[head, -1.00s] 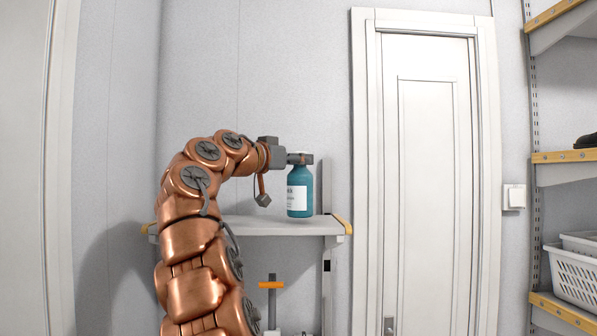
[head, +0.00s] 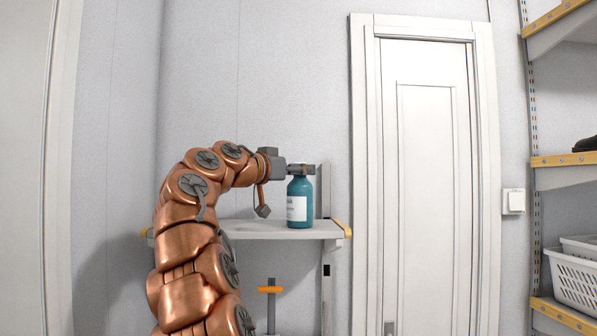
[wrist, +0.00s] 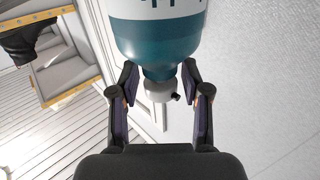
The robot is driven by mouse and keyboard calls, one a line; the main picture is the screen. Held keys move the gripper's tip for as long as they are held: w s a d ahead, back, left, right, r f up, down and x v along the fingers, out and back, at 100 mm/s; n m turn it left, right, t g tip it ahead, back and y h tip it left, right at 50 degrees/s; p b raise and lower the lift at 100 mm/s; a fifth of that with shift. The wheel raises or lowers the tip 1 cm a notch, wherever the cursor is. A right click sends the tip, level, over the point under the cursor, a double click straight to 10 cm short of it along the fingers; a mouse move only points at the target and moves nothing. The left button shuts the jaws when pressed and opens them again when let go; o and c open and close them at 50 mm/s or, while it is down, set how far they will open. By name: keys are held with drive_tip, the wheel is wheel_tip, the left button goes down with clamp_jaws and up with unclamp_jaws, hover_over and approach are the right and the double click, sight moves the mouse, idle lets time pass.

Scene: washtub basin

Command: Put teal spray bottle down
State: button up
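The teal spray bottle (head: 299,186) has a white label and stands upright over the side shelf, and its base appears to meet the shelf top. My gripper (head: 301,169) reaches in from the left and is at the bottle's top. In the wrist view, the bottle (wrist: 160,48) shows upside down with its pale nozzle pointing at my palm. The two fingers of my gripper (wrist: 161,80) are on either side of its neck and shoulder, and their tips appear to touch it.
The white shelf (head: 275,231) has yellow end pieces and free room beside the bottle. An orange-handled tool (head: 270,289) is below it. A closed white door (head: 430,170) is to the right. Racks with a white basket (head: 576,281) are at far right.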

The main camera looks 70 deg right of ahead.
drive_tip(key=shift+o, duration=0.4)
drive_tip(key=shift+r, duration=0.15)
drive_tip(key=shift+w+a, duration=0.15)
drive_tip(key=shift+a, duration=0.05)
drive_tip(key=b+v, duration=0.2)
drive_tip(key=v, duration=0.9)
drive_tip(key=shift+a, duration=0.25)
drive_tip(key=shift+w, duration=0.15)
